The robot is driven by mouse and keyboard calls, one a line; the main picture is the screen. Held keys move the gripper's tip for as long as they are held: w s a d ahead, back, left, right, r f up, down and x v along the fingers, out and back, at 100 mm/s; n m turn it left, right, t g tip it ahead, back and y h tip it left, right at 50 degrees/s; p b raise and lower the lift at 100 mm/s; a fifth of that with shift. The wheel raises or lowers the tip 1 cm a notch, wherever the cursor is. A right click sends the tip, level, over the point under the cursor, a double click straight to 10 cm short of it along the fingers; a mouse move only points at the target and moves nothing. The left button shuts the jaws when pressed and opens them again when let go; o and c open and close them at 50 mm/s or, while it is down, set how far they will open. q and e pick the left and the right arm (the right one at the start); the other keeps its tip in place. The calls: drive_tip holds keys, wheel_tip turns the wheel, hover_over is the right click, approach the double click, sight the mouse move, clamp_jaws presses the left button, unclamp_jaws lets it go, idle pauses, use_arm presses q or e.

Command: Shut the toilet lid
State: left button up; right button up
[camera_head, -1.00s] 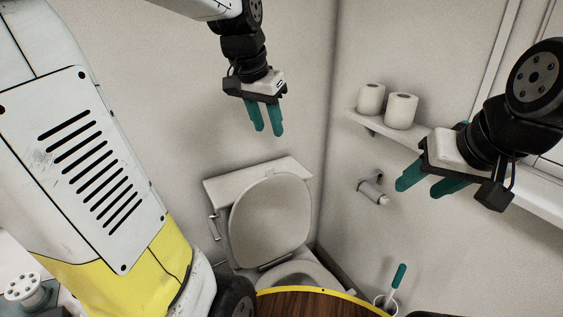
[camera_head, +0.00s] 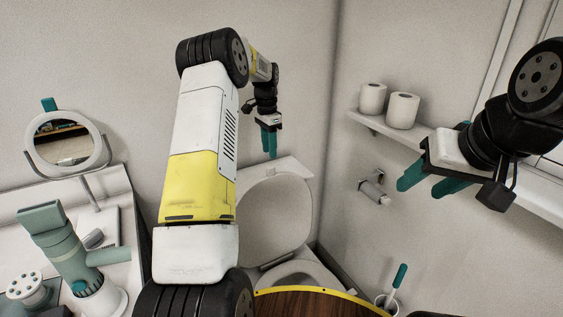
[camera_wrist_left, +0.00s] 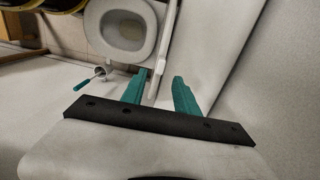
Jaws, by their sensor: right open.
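The toilet lid (camera_head: 280,212) stands raised, leaning back against the white cistern (camera_head: 301,170) in the head view. In the left wrist view the lid (camera_wrist_left: 163,52) shows nearly edge-on beside the open bowl and seat (camera_wrist_left: 121,28). My left gripper (camera_head: 269,155) is above the cistern and the lid's top edge, pointing down. Its teal fingers (camera_wrist_left: 161,76) are apart, with the lid's edge seen between and beyond them; contact cannot be told. My right gripper (camera_head: 422,186) is open and empty near the right wall. My left arm hides the lid's left side.
A shelf (camera_head: 365,121) with two paper rolls and a roll holder (camera_head: 374,187) are on the right wall. A toilet brush (camera_head: 393,286) stands at lower right.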

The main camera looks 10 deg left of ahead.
sight(270, 167)
use_arm(q)
wheel_tip(270, 167, down, 8)
drive_tip(key=shift+s+d+f, duration=0.1)
drive_tip(key=shift+d, duration=0.05)
idle(0.3)
clamp_jaws()
idle(1.4)
